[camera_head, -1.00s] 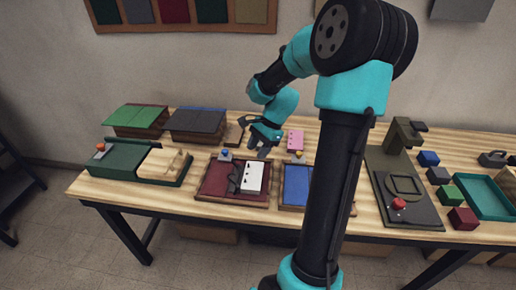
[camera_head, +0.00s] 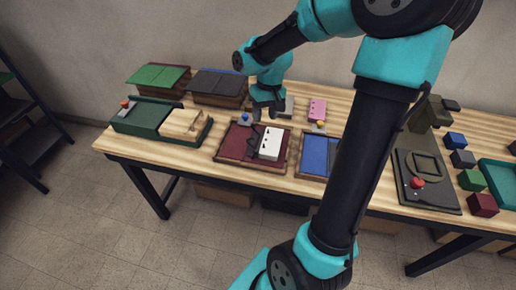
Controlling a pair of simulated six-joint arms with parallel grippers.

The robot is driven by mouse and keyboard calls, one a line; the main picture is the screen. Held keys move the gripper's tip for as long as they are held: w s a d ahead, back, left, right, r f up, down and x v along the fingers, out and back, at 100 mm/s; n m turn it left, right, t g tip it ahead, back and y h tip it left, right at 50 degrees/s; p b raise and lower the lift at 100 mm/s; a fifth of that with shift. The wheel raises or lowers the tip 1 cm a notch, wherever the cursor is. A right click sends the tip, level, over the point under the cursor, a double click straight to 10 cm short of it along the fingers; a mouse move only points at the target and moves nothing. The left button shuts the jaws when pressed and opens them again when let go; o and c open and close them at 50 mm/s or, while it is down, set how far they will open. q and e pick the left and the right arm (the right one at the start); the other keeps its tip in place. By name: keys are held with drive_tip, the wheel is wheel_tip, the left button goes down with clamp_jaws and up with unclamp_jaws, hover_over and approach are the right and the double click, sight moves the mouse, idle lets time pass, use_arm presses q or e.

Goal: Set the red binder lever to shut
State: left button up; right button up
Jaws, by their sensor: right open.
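The red binder (camera_head: 227,150) is a dark red open tray on the table. A white punched block (camera_head: 270,143) lies on its right half, with a dark clamp-like piece along the block's left side. A small lever with a blue knob (camera_head: 244,117) stands at the binder's back edge. My right gripper (camera_head: 266,112) points down, open, just right of the blue knob and by the binder's back edge. I cannot tell whether it touches anything. My left gripper is not in view.
A blue binder (camera_head: 316,152) with a yellow knob (camera_head: 320,124) is close on the right, partly behind my arm. A pink block (camera_head: 317,109) lies behind it. A green tray (camera_head: 143,117) with an orange-red knob is left. A press with a red knob (camera_head: 417,183) is right.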

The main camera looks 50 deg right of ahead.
sight(256, 151)
drive_tip(key=n, duration=0.2)
drive_tip(key=w+a+r+n+h, duration=0.1)
drive_tip(key=n, duration=0.1)
drive_tip(key=a+n, duration=0.1)
drive_tip(key=n, duration=0.2)
drive_tip(key=shift+w+a+r+h, duration=0.1)
drive_tip(key=shift+w+r+h, duration=0.25)
drive_tip(key=shift+h, duration=0.05)
wheel_tip(256, 151, down, 17)
drive_tip(key=shift+a+f, duration=0.1)
drive_tip(key=shift+f, duration=0.1)
idle(0.3)
clamp_jaws()
